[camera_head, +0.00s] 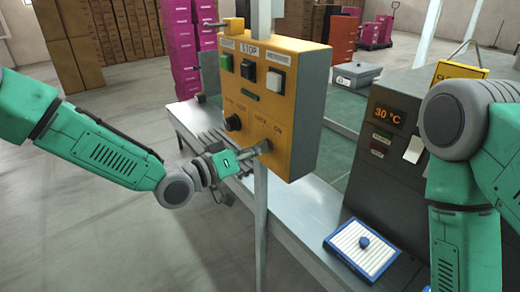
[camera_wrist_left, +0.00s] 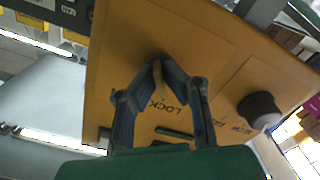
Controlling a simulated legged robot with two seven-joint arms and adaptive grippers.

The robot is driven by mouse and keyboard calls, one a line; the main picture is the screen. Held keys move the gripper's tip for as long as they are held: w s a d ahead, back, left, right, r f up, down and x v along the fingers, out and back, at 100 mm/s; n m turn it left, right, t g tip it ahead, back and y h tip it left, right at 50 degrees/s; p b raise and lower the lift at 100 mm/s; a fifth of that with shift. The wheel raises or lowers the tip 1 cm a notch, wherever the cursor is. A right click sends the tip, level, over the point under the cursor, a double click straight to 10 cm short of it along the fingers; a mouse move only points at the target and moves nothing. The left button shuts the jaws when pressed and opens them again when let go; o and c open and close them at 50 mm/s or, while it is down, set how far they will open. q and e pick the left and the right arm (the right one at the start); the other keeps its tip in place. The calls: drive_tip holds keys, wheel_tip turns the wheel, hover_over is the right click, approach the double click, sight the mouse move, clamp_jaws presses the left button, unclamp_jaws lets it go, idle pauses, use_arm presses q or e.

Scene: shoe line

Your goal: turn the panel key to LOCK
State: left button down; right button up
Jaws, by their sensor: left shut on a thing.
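The yellow control panel (camera_head: 308,118) stands on a post, with START and STOP buttons, a black knob (camera_head: 233,123) and LOCK and ON labels low on its face. My left gripper (camera_head: 262,148) is at the lower right of that face, by these labels. In the left wrist view its fingertips (camera_wrist_left: 157,72) meet at the panel (camera_wrist_left: 215,50), beside the LOCK label, shut on the key. The key is mostly hidden between the fingers, so I cannot tell its exact angle. The black knob also shows in the wrist view (camera_wrist_left: 258,110). My right gripper is out of view.
A metal bench (camera_head: 315,212) runs behind the panel. A dark machine with a 30 °C display (camera_head: 388,116) and a blue-framed tray (camera_head: 345,262) are at the right. Pink and brown box stacks stand behind. The floor at the left is clear.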

use_arm(q)
drive_tip(key=shift+s+a+f, duration=0.1)
drive_tip(key=shift+f, duration=0.25)
drive_tip(key=c, duration=1.7)
unclamp_jaws()
drive_tip(key=shift+a+r, duration=0.1)
drive_tip(key=shift+r, duration=0.05)
drive_tip(key=v, duration=1.2)
drive_tip(key=shift+a, duration=0.15)
